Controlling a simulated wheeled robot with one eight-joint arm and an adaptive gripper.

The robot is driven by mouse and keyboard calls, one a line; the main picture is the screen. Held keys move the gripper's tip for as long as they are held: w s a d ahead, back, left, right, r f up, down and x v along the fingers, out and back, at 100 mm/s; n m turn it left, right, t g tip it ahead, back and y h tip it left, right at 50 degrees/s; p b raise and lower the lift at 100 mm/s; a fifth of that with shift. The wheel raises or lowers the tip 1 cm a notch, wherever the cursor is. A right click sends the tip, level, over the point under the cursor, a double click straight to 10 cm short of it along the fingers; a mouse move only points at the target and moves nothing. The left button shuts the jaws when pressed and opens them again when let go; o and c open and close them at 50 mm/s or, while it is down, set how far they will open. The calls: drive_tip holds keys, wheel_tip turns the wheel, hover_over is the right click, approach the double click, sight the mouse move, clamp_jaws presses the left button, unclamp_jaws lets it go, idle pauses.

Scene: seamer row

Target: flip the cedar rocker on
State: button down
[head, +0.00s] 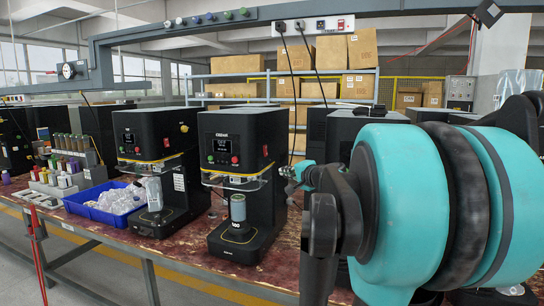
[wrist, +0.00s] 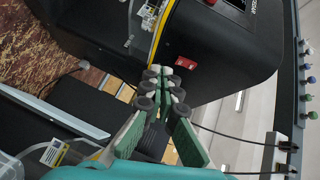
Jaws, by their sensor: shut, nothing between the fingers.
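The black machine (head: 236,170) with a small screen, whose nameplate appears to read CEDAR, stands on the bench in the head view. In the wrist view a red rocker (wrist: 186,63) sits on the side of this black machine (wrist: 215,50), close to a yellow strip. In the head view my gripper (head: 297,172) is small, just right of the machine.
A similar black machine (head: 150,145) stands to the left, with a blue tray (head: 92,213) of clear bags beside it. An overhead rail (head: 200,27) carries outlets and hanging cables (head: 290,75). Black equipment stands close behind my arm.

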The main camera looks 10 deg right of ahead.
drive_tip(key=d+r, duration=0.1)
drive_tip(key=w+d+r+m+t, duration=0.1)
drive_tip(key=r, duration=0.1)
drive_tip(key=d+r+m+h, duration=0.1)
drive_tip(key=shift+w+d+r, duration=0.2)
drive_tip(key=shift+w+d, duration=0.1)
drive_tip(key=shift+w, duration=0.1)
drive_tip(key=shift+w, duration=0.1)
approach(266, 151)
drive_tip(key=w+d+f, duration=0.1)
drive_tip(key=w+d, duration=0.2)
drive_tip(key=w, duration=0.1)
drive_tip(key=shift+w+a+f, duration=0.25)
drive_tip(key=shift+w+a, duration=0.45)
drive_tip(key=shift+a, duration=0.2)
drive_tip(key=shift+w+a+f, duration=0.2)
drive_tip(key=shift+w+a, duration=0.5)
drive_tip(key=shift+a, duration=0.2)
drive_tip(key=shift+a, duration=0.1)
